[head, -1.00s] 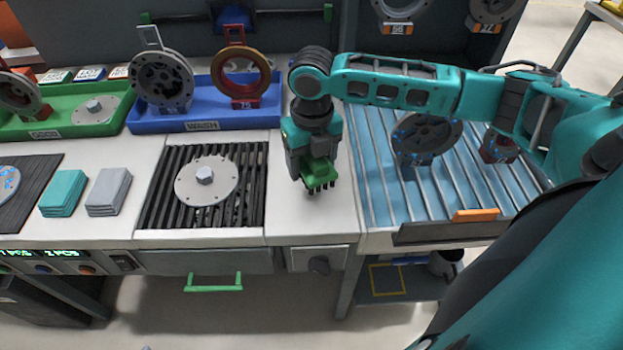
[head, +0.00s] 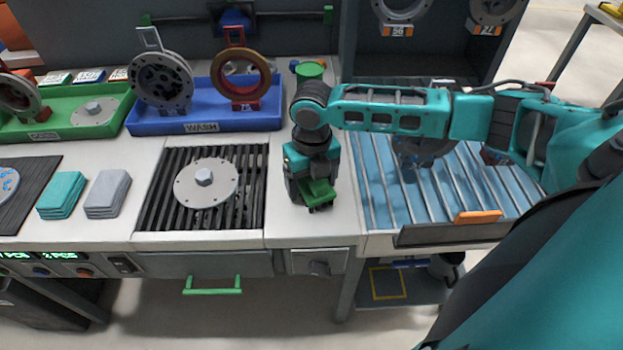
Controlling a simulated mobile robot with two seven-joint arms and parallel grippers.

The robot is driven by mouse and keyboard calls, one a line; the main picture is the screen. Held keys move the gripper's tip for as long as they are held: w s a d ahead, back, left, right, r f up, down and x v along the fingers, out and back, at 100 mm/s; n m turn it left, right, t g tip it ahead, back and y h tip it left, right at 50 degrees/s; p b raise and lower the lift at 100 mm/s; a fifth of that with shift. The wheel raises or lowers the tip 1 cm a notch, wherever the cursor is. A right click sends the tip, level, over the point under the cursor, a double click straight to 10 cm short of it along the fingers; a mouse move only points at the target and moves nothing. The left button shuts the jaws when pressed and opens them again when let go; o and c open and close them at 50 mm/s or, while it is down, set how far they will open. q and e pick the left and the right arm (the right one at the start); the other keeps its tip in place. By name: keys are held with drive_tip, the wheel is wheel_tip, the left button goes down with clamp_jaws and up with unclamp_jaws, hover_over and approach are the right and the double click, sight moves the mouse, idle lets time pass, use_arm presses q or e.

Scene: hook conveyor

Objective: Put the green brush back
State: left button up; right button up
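The green brush (head: 317,190) is at the lower end of my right gripper (head: 314,183). The gripper appears shut on it, though the fingers are largely hidden. The brush's dark bristles point down, just above or touching the pale worktop; I cannot tell which. The brush is right of the black slatted grate, near the worktop's front edge. My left gripper is not in view.
A green round container (head: 310,69) stands at the back behind my wrist. The slatted grate (head: 254,215) carries a grey disc (head: 206,183). A blue WASH tray (head: 204,122) is behind it. A blue roller conveyor (head: 385,205) lies to the right.

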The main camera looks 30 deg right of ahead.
drive_tip(key=shift+o, duration=1)
wheel_tip(320, 180, up, 12)
drive_tip(key=shift+r+p, duration=0.2)
drive_tip(key=shift+p, duration=0.55)
drive_tip(key=shift+s, duration=0.1)
